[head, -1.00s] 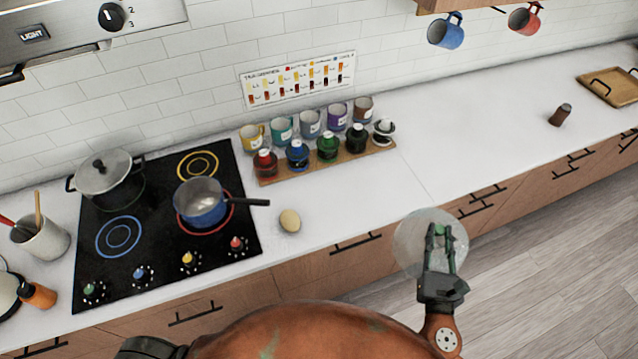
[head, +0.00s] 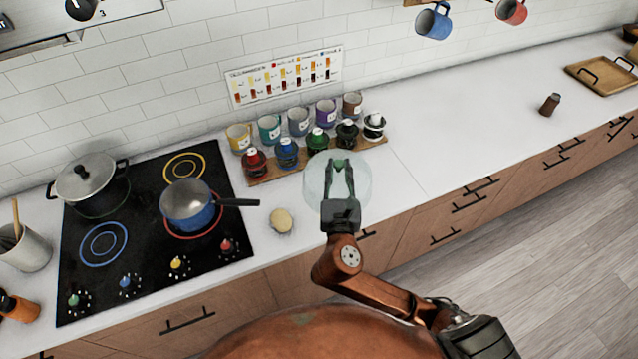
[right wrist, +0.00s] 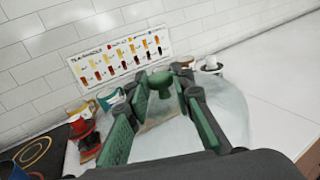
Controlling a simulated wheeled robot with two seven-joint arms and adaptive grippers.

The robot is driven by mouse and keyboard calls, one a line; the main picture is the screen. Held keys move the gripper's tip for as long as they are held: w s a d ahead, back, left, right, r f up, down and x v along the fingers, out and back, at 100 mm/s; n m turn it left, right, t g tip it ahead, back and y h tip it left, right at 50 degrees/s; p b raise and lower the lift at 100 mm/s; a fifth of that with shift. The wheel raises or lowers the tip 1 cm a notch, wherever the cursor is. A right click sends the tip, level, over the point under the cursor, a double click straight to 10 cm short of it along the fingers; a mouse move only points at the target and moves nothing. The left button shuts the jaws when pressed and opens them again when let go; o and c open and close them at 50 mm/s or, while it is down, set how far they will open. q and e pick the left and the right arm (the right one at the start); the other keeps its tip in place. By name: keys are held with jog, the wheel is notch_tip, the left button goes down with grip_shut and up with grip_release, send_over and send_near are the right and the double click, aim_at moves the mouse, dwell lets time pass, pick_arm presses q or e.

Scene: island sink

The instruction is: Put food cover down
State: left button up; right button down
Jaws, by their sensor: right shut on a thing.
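The food cover (head: 313,187) is a clear, round dome with a green knob. My right gripper (head: 341,168) is shut on the knob and holds the cover over the counter's front part, in front of the spice-coloured jars. In the right wrist view the green knob (right wrist: 160,84) sits between the finger pads of the gripper (right wrist: 160,105), with the clear dome (right wrist: 232,110) below and around it. Whether the rim touches the counter is hard to tell. A small round beige item (head: 281,220) lies on the counter just left of the cover, outside it. My left gripper is not in view.
A wooden rack (head: 375,143) with several mugs and lidded jars stands just behind the cover. The black cooktop (head: 140,275) with a blue pan (head: 188,208) and a lidded pot (head: 92,185) is at left. The white counter (head: 450,120) at right is mostly clear.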

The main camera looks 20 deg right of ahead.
aim_at(358, 162)
jog(key=shift+w+r+m+g+h+b, duration=0.2)
jog(key=shift+w+m+g+h+b, duration=0.1)
jog(key=shift+w+m+h, duration=0.35)
jog(key=shift+w+d+r+m+g+h+b, duration=0.15)
jog(key=shift+w+m+g+h+b, duration=0.15)
jog(key=shift+h, duration=0.35)
jog(key=w+d+f, duration=0.1)
jog(key=d, duration=0.1)
jog(key=w+d+f+b, duration=0.1)
jog(key=d, duration=0.2)
jog(key=w+d+f+b, duration=0.1)
jog(key=d, duration=0.2)
jog(key=shift+w+f, duration=0.1)
jog(key=shift+f, duration=0.3)
pick_arm(q)
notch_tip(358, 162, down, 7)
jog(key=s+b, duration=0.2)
jog(key=b, duration=0.1)
pick_arm(e)
jog(key=w+d+f, duration=0.2)
jog(key=d+f, duration=0.2)
jog(key=f, duration=0.5)
jog(key=shift+d, duration=0.35)
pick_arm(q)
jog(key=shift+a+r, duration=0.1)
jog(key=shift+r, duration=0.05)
pick_arm(e)
jog(key=c, duration=1.7)
grip_release()
jog(key=shift+f, duration=0.1)
